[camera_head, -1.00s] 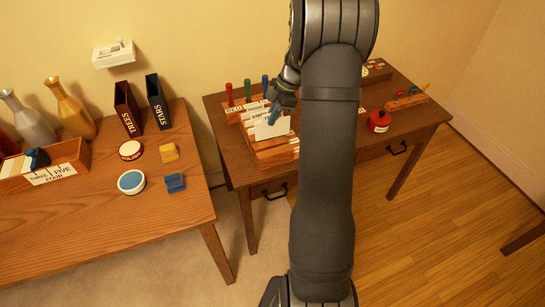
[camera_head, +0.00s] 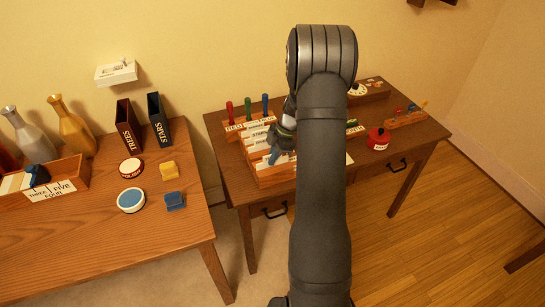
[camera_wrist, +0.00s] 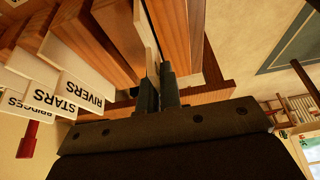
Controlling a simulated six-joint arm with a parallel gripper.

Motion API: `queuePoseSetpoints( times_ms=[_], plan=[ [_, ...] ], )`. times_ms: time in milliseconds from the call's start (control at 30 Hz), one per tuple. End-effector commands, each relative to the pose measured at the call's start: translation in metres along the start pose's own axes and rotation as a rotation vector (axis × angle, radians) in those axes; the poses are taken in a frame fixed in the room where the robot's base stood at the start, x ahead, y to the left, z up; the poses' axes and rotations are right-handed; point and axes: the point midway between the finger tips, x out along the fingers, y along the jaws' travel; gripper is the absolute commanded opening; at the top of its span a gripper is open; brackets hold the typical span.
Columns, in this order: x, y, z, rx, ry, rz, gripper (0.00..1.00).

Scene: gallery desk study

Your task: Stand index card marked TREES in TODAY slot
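My gripper (camera_head: 277,154) is down over the front left of the stepped wooden card rack (camera_head: 270,182) on the right-hand desk. In the wrist view my gripper (camera_wrist: 159,86) has its fingers close together on a thin white card (camera_wrist: 150,38), seen edge-on between two wooden bars of the rack. I cannot read any marking on this card, and its lower edge is hidden. Cards in the rack read RIVERS (camera_wrist: 82,92), STARS (camera_wrist: 72,92) and BRIDGES (camera_wrist: 30,103). No TODAY label is readable.
Red, green and blue pegs (camera_head: 247,111) stand behind the rack. A red pot (camera_head: 378,139) and a wooden tray (camera_head: 407,119) lie to the right. The left table (camera_head: 110,245) holds TREES (camera_head: 128,126) and STARS (camera_head: 159,120) boxes. My arm hides part of the desk.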

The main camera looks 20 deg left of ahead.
Motion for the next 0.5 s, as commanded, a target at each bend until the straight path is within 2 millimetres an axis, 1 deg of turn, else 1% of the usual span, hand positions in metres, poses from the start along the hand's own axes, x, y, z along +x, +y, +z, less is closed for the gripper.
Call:
queuePoseSetpoints(
  times_ms=[167, 200, 267, 300, 500],
  plan=[
    [0.0029, -0.0001, 0.0012, 0.0, 0.0, -0.001, 0.0],
    [0.0022, 0.0, 0.001, 0.0, 0.0, 0.0, 0.12],
    [0.0022, 0.0, 0.0009, 0.0, 0.0, 0.0, 0.23],
    [0.0022, 0.0, 0.0009, 0.0, 0.0, 0.0, 0.26],
    [0.0021, 0.0, 0.0009, 0.0, 0.0, 0.0, 0.26]
  ],
)
